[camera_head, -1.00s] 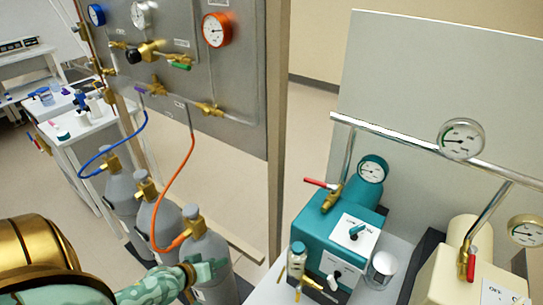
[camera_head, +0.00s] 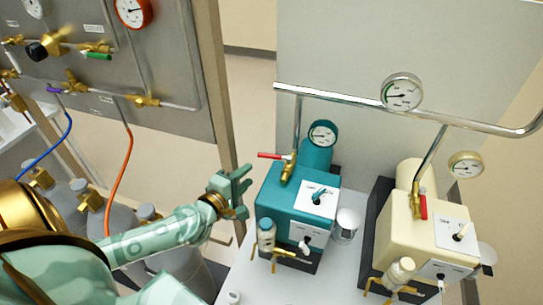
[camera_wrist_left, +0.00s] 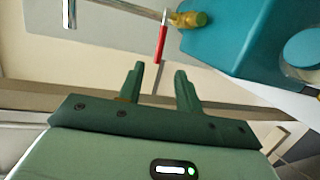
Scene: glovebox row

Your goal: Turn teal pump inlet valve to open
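The teal pump (camera_head: 283,208) stands on the white bench at the centre right. Its inlet valve has a brass body (camera_head: 289,170) under a vertical steel pipe and a red lever (camera_head: 270,156). The lever points left, across the pipe. In the left wrist view the red lever (camera_wrist_left: 161,42) is ahead of the fingers, with the brass body (camera_wrist_left: 188,19) at its right. My left gripper (camera_head: 246,192) is left of the pump, below the lever and apart from it. Its fingers (camera_wrist_left: 159,84) are open with nothing between them. My right gripper is out of view.
A cream pump (camera_head: 410,228) with its own red-handled valve stands at the right. A steel manifold pipe (camera_head: 340,97) with a gauge runs above both pumps. A glass vial (camera_head: 266,236) is at the teal pump's front. Gas cylinders and a grey panel (camera_head: 170,60) are at the left.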

